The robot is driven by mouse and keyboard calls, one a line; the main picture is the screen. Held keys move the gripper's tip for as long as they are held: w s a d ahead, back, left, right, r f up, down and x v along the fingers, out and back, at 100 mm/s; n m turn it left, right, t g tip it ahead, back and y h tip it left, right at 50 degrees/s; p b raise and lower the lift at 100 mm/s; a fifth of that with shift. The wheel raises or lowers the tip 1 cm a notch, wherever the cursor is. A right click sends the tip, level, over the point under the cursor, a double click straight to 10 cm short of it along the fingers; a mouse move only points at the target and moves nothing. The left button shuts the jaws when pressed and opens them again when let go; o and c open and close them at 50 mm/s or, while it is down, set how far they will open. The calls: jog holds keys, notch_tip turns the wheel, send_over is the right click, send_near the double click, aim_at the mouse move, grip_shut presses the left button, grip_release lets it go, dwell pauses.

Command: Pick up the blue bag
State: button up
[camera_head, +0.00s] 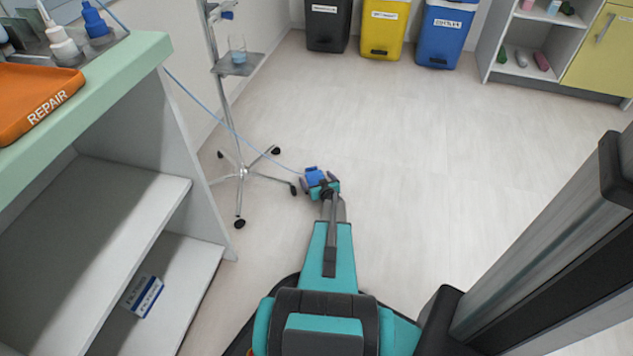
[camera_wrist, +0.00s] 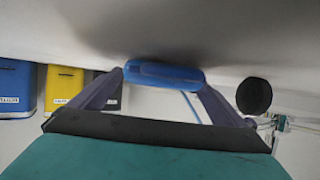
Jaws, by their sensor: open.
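The blue bag (camera_head: 314,175) is a small blue object low near the floor at the end of my arm, with a thin pale blue tube (camera_head: 229,117) running from it up to the left. In the wrist view it shows as a rounded blue shape (camera_wrist: 165,73) between the tips of my gripper (camera_wrist: 160,82). My gripper (camera_head: 318,181) is open, with one dark finger on either side of the bag. I cannot tell whether either finger touches it. Part of the bag is hidden by the gripper in the head view.
A wheeled stand (camera_head: 242,172) is close left of my gripper. A shelf unit (camera_head: 130,190) with an orange REPAIR tray (camera_head: 30,85) on top stands further left. Black (camera_head: 328,28), yellow (camera_head: 385,30) and blue (camera_head: 445,32) bins line the back. The floor to the right is clear.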

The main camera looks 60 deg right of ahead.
aim_at(318, 178)
jog(key=c, duration=1.7)
jog(key=shift+c, duration=0.2)
jog(key=shift+r, duration=0.2)
jog(key=shift+r+p, duration=0.6)
jog(key=shift+r, duration=0.15)
jog(key=shift+s+d+r+p, duration=0.2)
jog(key=shift+r+p, duration=0.2)
jog(key=shift+r, duration=0.15)
jog(key=shift+s+d+r+p, duration=0.1)
jog(key=shift+s+r+p, duration=0.1)
jog(key=shift+r+p, duration=0.3)
jog(key=s+d+p, duration=0.1)
jog(key=s+d, duration=0.1)
jog(key=s, duration=0.2)
jog(key=s+d+p, duration=0.2)
jog(key=s+d, duration=0.1)
jog(key=s, duration=0.1)
jog(key=s+d+r+p, duration=0.1)
jog(key=s+d, duration=0.1)
jog(key=s, duration=0.3)
jog(key=shift+d+p, duration=0.15)
jog(key=shift+p, duration=0.25)
